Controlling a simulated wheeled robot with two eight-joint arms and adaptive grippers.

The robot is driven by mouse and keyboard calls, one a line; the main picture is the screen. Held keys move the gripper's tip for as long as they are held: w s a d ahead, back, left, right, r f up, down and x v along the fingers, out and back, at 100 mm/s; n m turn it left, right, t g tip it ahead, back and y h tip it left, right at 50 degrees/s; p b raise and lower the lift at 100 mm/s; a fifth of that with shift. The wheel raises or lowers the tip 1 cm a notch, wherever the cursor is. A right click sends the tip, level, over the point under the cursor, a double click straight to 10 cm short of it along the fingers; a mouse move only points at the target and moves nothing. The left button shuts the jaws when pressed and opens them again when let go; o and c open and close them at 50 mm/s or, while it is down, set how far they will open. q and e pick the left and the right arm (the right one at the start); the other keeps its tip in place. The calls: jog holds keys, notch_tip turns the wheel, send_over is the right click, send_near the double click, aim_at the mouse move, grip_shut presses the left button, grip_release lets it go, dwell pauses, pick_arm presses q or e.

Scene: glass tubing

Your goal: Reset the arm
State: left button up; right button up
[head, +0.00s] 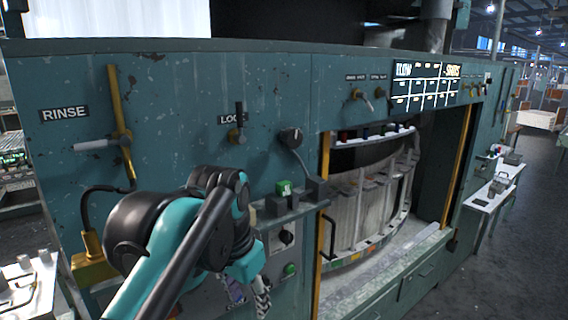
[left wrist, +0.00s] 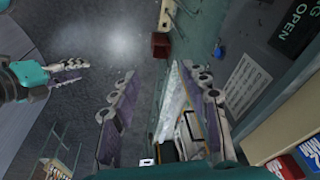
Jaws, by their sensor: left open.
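My left arm, teal and black, reaches in from the lower left in the head view, in front of the machine's panel. My left gripper (head: 262,297) hangs low there and is partly cut off by the bottom edge. In the left wrist view, its two fingers (left wrist: 163,115) stand wide apart with nothing held between them. Another teal gripper (left wrist: 68,74), which looks like my right one, shows at the left of the left wrist view, its fingers apart and empty. The right gripper is not seen in the head view.
A large teal machine (head: 75,75) fills the head view, with a RINSE lever (head: 122,130), a green button box (head: 285,188) and a recessed curved rack (head: 370,205). A white side table (head: 490,190) stands at right. Dark floor (head: 540,240) is open there.

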pick_arm(q)
jog(key=s+a+f+n+t+b, duration=0.1)
jog(key=f+b, duration=0.5)
jog(key=f, duration=0.8)
jog(key=s+a+f+n+t+b, duration=0.2)
jog(key=a+f+b, duration=0.4)
jog(key=f, duration=0.9)
jog(key=s+a+f+n+t+b, duration=0.1)
jog(key=s+a+f+n+b, duration=0.2)
jog(key=f, duration=1.2)
jog(key=s+a+b, duration=0.1)
jog(key=b, duration=0.2)
jog(key=shift+n+t+y, duration=0.4)
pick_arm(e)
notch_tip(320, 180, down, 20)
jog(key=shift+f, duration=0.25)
